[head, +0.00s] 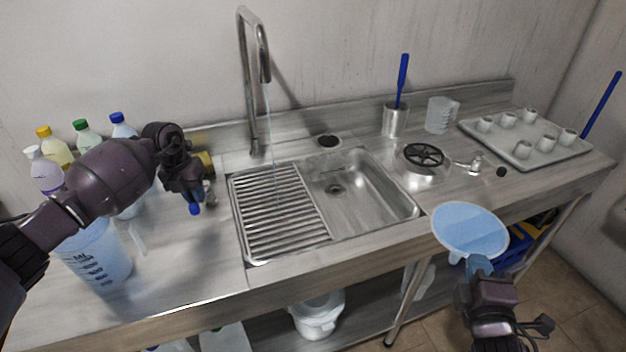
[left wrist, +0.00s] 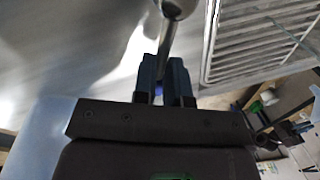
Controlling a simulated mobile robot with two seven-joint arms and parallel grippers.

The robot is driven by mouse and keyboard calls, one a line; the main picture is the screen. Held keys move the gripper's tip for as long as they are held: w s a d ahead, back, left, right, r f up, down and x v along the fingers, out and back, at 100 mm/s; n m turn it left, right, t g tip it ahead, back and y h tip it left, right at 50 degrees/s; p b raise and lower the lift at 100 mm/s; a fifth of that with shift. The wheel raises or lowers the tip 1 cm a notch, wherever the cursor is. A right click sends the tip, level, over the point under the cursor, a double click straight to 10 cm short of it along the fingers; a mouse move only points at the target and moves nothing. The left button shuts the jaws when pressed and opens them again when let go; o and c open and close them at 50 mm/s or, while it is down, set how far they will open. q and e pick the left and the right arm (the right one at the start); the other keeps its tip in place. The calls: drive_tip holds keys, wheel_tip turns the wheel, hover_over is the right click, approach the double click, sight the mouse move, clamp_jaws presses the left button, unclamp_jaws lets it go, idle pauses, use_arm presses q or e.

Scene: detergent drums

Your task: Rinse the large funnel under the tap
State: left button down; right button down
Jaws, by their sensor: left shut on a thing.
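The large funnel (head: 470,228) is light blue, with its wide mouth facing up. My right gripper (head: 479,264) is shut on it below the rim and holds it in front of the counter, to the right of the sink. The tall steel tap (head: 247,80) stands behind the sink, and a thin stream of water (head: 271,125) falls from its spout onto the ribbed drainer. My left gripper (head: 196,203) is left of the sink. In the left wrist view its fingers (left wrist: 163,85) are shut on a metal lever (left wrist: 172,25) with a rounded end.
The sink basin (head: 375,199) is empty beside the ribbed drainer (head: 268,238). A measuring jug (head: 95,262) and several bottles stand at left. A metal pot with a blue-handled brush (head: 396,120), a clear jug (head: 440,115) and a tray of cups (head: 530,150) stand at right.

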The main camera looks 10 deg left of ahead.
use_arm(q)
drive_tip(key=c, duration=1.2)
unclamp_jaws()
drive_tip(key=shift+o, duration=0.2)
wheel_tip(320, 180, up, 12)
drive_tip(key=a, duration=0.2)
drive_tip(key=shift+s+a, duration=0.15)
drive_tip(key=shift+s, duration=0.05)
use_arm(e)
drive_tip(key=shift+r, duration=0.2)
use_arm(q)
drive_tip(key=shift+f, duration=0.1)
